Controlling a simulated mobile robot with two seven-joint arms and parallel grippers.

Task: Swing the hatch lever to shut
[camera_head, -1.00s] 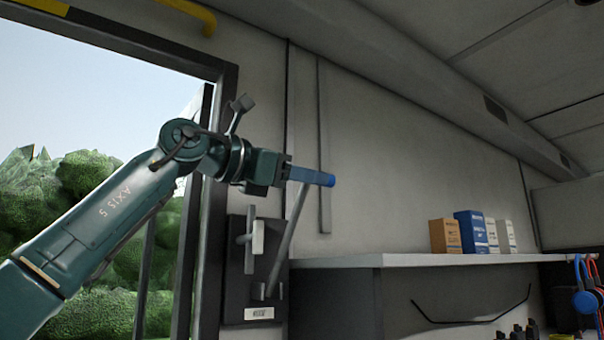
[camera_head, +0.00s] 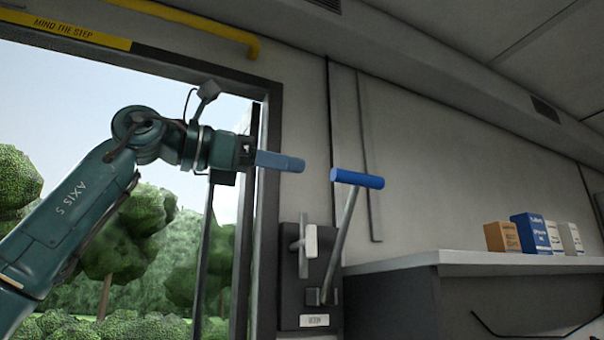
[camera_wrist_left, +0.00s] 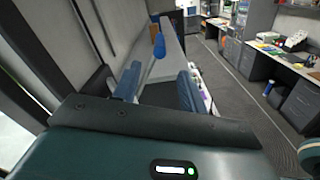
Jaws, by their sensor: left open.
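The hatch lever is a grey rod (camera_head: 341,235) with a blue crossbar grip (camera_head: 357,179). It rises from a dark wall plate (camera_head: 294,292) beside the doorway and leans up to the right. My left gripper (camera_head: 301,165) is open and empty, just left of the grip, with a gap between them. In the left wrist view the blue grip (camera_wrist_left: 158,40) shows beyond my two spread blue fingers (camera_wrist_left: 159,72). My right gripper is in neither view.
A grey latch handle (camera_head: 307,242) sits on the same plate, left of the lever. A shelf (camera_head: 500,262) with several small boxes (camera_head: 530,233) juts out at right. A yellow grab rail (camera_head: 190,20) runs above the open doorway.

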